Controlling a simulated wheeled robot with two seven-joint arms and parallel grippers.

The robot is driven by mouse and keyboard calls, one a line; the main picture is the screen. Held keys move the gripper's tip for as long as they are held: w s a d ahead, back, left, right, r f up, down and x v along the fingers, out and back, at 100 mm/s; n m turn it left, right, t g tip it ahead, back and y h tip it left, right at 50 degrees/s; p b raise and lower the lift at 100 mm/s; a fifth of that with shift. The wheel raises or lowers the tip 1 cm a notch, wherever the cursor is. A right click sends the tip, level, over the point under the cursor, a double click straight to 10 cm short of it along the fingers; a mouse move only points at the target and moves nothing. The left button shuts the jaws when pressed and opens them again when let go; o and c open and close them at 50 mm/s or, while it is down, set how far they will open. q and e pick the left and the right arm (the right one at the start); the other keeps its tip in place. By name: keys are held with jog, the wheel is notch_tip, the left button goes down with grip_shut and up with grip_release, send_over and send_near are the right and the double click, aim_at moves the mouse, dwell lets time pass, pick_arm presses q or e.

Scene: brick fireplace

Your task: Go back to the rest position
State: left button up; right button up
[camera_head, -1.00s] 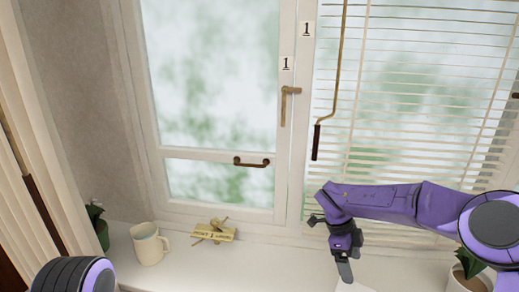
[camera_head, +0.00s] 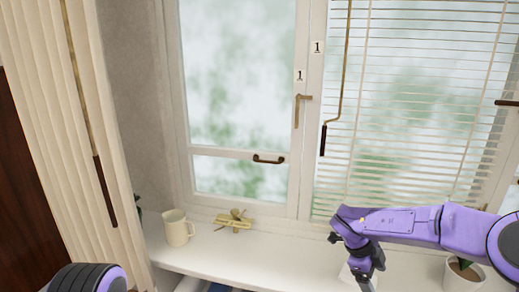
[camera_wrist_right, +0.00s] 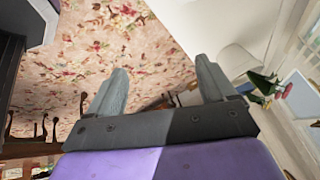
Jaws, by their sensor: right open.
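My right arm comes in from the right in the head view, in front of the window. Its gripper (camera_head: 366,272) points down by the white sill, empty as far as I can see. In the right wrist view the two grey fingers of this gripper (camera_wrist_right: 160,82) stand wide apart with nothing between them. A purple and black part of my left arm shows at the lower left of the head view. My left gripper is outside the frame.
On the windowsill (camera_head: 270,248) stand a cream mug (camera_head: 177,228), a small brass-coloured object (camera_head: 233,220) and a potted plant (camera_head: 463,274) at the right. A pleated curtain (camera_head: 70,130) hangs at the left. The wrist view shows a flowered surface (camera_wrist_right: 90,60).

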jog(key=s+f+n+t+h, duration=0.1)
jog(key=s+f+n+t, duration=0.4)
jog(key=f, duration=0.4)
jog(key=s+f+n+t, duration=0.3)
jog(key=s+f+n, duration=0.45)
jog(key=f, duration=0.25)
jog(key=s+f+n+g+y, duration=0.1)
jog(key=s+f+n, duration=0.2)
jog(key=s, duration=0.7)
jog(key=s+f+n+g+y+b, duration=0.1)
jog(key=s+f+n+g+y, duration=0.1)
jog(key=s, duration=0.9)
jog(key=shift+s+f+n, duration=0.15)
jog(key=shift+f+n, duration=0.6)
jog(key=shift+f, duration=0.05)
jog(key=shift+a, duration=0.1)
